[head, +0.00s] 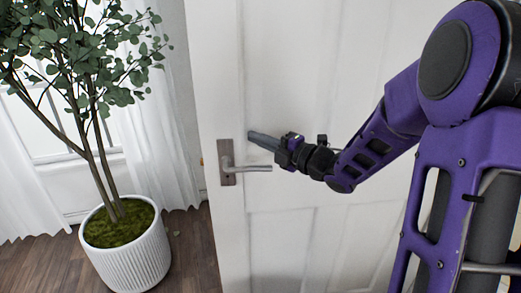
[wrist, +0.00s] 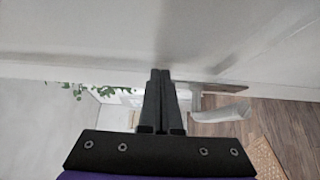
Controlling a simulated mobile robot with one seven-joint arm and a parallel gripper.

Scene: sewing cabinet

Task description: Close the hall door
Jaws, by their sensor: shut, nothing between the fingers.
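The hall door (head: 300,235) is a white panelled door that fills the middle of the head view. A metal lever handle (head: 250,168) on a dark plate sits near its left edge. My gripper (head: 251,136) is shut and empty, just above the lever and close to the door's face. I cannot tell whether its tips touch the door. In the wrist view the shut fingers (wrist: 160,73) point at the white door surface (wrist: 80,30), and the lever handle (wrist: 222,113) shows to their right. The door frame and latch are not clearly visible.
A tree in a white ribbed pot (head: 128,250) stands left of the door on the dark wood floor (head: 192,245). White curtains (head: 25,190) and a window lie behind it. A woven mat (wrist: 268,158) shows at the lower right of the wrist view.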

